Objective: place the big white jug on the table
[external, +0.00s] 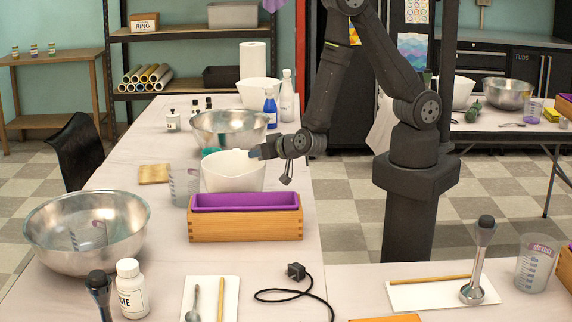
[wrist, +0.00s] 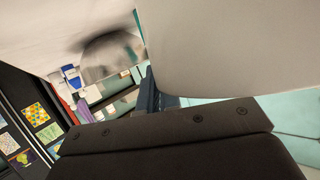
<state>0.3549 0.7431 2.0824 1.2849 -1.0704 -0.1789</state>
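The big white jug (external: 228,176) is upright in the middle of the long table (external: 125,187), behind the wooden soap mould. The mould hides its base, so I cannot tell whether it touches the table. My gripper (external: 258,152) reaches in from the right at the jug's upper right rim. In the wrist view the jug's pale wall (wrist: 225,50) fills the upper right, with a dark finger (wrist: 152,95) at its left edge. The other finger is hidden, so I cannot tell whether the gripper is shut on the jug.
The wooden mould with purple liner (external: 245,218) stands in front. A clear measuring cup (external: 184,187) is close on the jug's left, and a metal bowl (external: 228,130) is behind. A large metal bowl (external: 87,232) is front left. Another white container (external: 259,92) stands farther back.

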